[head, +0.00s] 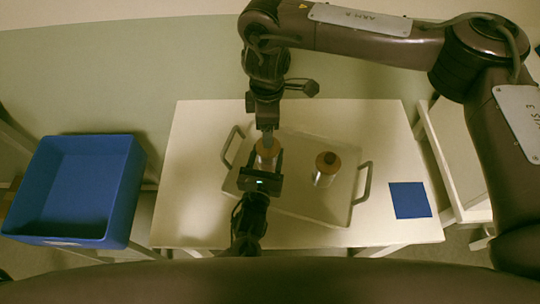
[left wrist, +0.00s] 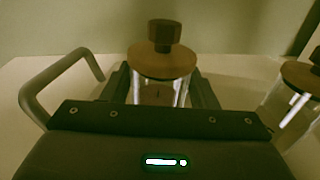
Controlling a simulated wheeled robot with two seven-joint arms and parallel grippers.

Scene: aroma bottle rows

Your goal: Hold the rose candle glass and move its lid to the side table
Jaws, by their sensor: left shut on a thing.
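A clear candle glass (head: 266,168) with a round wooden lid (head: 268,148) stands on the tray. In the left wrist view the glass (left wrist: 160,93) is upright between my left fingers, its lid (left wrist: 162,62) on top with a dark knob (left wrist: 164,32). My left gripper (head: 264,170) is shut on this glass from the near side. My right gripper (head: 268,136) points down from above, at the lid in the head view; its fingertips are too small to tell open from shut. A side table (head: 455,160) shows partly at the right, behind my right arm.
A second lidded glass (head: 325,168) stands to the right on the white tray (head: 300,205), which has raised handles. A blue square (head: 409,200) lies on the main table (head: 190,205). A blue bin (head: 75,185) stands at the left.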

